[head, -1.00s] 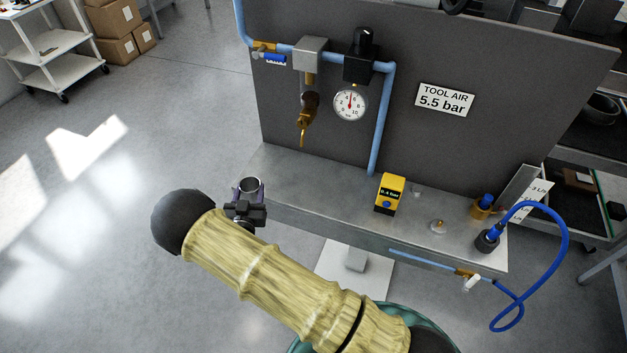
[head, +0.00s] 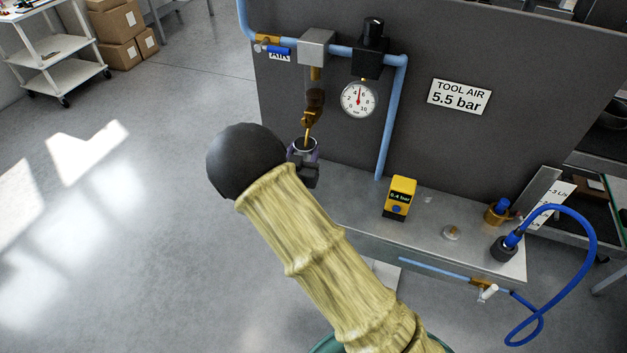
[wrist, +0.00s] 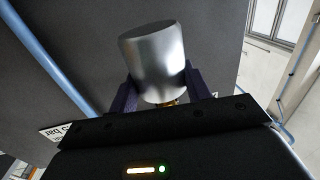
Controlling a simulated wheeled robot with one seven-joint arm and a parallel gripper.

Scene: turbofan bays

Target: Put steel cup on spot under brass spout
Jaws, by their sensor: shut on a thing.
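The steel cup (wrist: 153,60) is held between the two dark fingers of my gripper (wrist: 158,88) in the wrist view. Whether the tip is inside or just above the cup I cannot tell. The spot under the spout is hidden by my arm and gripper.
A metal shelf (head: 365,222) runs along the dark panel (head: 520,70). A yellow gauge box (head: 399,198), a brass fitting (head: 497,213) and a blue hose (head: 594,262) are to the right. A vertical blue pipe (head: 391,120) and a dial gauge (head: 359,99) are near the spout.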

